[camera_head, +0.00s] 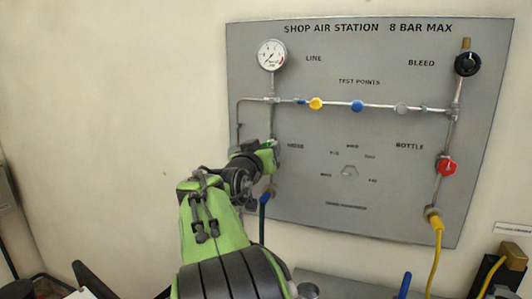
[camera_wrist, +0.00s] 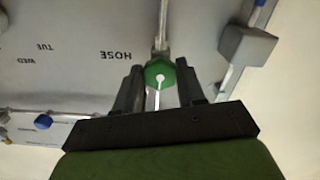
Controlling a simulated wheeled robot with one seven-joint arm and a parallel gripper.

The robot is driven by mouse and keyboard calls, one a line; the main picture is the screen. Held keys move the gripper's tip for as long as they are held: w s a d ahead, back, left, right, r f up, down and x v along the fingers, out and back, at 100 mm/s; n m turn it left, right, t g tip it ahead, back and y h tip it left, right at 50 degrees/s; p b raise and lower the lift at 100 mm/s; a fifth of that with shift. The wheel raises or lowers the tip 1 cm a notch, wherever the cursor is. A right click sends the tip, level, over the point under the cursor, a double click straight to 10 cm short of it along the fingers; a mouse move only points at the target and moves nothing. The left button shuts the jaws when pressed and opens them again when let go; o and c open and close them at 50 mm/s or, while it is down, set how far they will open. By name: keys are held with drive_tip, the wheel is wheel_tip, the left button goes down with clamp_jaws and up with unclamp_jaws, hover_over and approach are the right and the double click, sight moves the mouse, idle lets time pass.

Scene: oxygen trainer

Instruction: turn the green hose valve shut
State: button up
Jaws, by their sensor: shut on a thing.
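The green hose valve knob (camera_wrist: 160,70) sits between the two fingers of my gripper (camera_wrist: 158,92) in the wrist view. The fingers are shut on it, one on each side. A white pointer line on the knob runs down the picture, roughly in line with the pipe (camera_wrist: 162,28) above it. In the head view, only a small part of the green knob (camera_head: 267,144) shows past my gripper (camera_head: 262,153), at the left of the grey panel (camera_head: 400,200). My gripper and arm hide most of the knob there.
A pressure gauge (camera_head: 272,55) is above the valve. A yellow knob (camera_head: 316,103) and a blue knob (camera_head: 357,105) are on the upper pipe. A red knob (camera_head: 446,167) and a black knob (camera_head: 467,64) are at the right. A blue hose (camera_head: 263,218) hangs below.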

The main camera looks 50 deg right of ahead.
drive_tip(key=shift+f, duration=0.1)
drive_tip(key=o, duration=1.1)
drive_tip(key=shift+c, duration=0.2)
drive_tip(key=shift+a, duration=0.1)
drive_tip(key=v, duration=1.5)
drive_tip(key=shift+s+a, duration=0.2)
drive_tip(key=shift+a, duration=0.05)
